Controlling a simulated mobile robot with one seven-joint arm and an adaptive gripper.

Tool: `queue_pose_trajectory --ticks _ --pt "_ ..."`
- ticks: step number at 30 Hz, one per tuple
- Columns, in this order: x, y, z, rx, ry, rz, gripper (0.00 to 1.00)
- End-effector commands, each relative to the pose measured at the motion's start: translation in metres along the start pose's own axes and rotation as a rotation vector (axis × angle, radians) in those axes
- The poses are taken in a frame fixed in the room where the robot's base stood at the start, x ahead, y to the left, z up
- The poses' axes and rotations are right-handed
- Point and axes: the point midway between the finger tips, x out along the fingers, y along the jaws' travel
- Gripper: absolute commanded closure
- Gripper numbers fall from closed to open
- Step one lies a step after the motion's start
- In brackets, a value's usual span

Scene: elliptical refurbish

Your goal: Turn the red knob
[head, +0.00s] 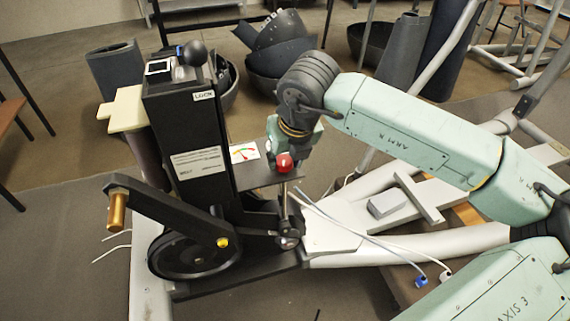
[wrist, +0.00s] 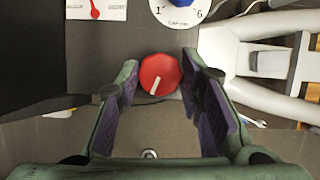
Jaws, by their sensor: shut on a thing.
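The red knob (head: 284,163) sits on the dark shelf of the black machine (head: 185,140). In the wrist view the red knob (wrist: 160,75) is round, with a pale line pointing down and slightly left. My gripper (wrist: 160,72) has one finger on each side of the knob and is shut on it. In the head view my gripper (head: 281,148) comes down on the knob from above, and its fingers partly hide each other.
A card with a red pointer (wrist: 96,8) and a numbered dial with a blue knob (wrist: 183,8) lie just beyond the red knob. A black ball lever (head: 195,53) tops the machine. A crank arm (head: 165,208) juts out left. Pale frame tubes lie right.

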Motion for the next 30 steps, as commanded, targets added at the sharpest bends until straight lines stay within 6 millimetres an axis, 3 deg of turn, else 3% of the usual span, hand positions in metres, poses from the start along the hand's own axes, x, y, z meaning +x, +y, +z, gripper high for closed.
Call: queue_pose_trajectory --ticks 15,16,24,30 --pt "0.0002 0.001 -0.0009 0.018 0.004 -0.005 0.94" --pt "0.0002 0.001 -0.0009 0.018 0.004 -0.005 0.65" --pt "0.0001 0.0005 -0.0004 0.018 0.002 -0.006 0.47" --pt "0.0 0.0003 -0.0002 0.018 0.002 -0.007 0.47"
